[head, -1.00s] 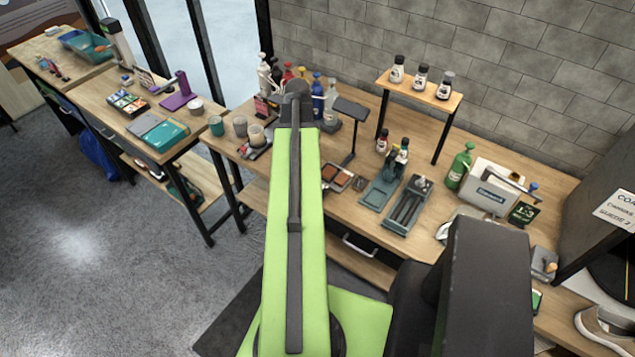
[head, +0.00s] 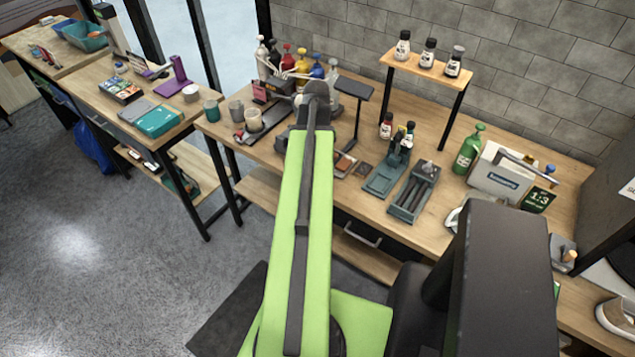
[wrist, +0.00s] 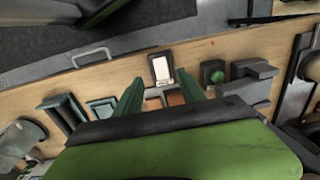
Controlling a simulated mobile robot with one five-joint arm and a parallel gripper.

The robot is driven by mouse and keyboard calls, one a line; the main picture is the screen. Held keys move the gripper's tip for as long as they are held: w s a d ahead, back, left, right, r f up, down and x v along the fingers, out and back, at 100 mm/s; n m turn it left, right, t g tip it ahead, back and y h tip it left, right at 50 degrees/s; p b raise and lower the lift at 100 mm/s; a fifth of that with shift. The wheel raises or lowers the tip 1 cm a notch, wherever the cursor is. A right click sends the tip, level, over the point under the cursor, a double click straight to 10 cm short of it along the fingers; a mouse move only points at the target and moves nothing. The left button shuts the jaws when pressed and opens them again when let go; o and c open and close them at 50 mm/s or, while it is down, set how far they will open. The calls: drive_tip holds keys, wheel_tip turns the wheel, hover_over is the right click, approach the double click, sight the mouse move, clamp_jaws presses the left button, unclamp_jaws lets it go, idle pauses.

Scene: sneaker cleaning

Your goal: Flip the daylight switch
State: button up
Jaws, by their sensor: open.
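In the wrist view, a small dark-framed block with a white face (wrist: 161,68) lies on the wooden bench near its front edge. It looks like a switch, but I can read no label on it. My gripper (wrist: 160,79) is open, with its two green fingers apart on either side of this block's line. I see nothing between the fingers being held, and contact cannot be told. In the head view my arm hides the fingertips. A dark lamp-like stand (head: 354,88) rises just right of the arm's end.
Brown swatches (wrist: 174,98) lie just beyond the white-faced block. A dark block with a green knob (wrist: 217,75) sits to its right. In the head view, a grey tray (head: 414,192), a green bottle (head: 469,150) and a small shelf (head: 425,68) stand to the right.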

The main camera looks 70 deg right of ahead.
wheel_tip(320, 180, down, 8)
drive_tip(key=b, duration=0.6)
drive_tip(key=shift+r, duration=0.25)
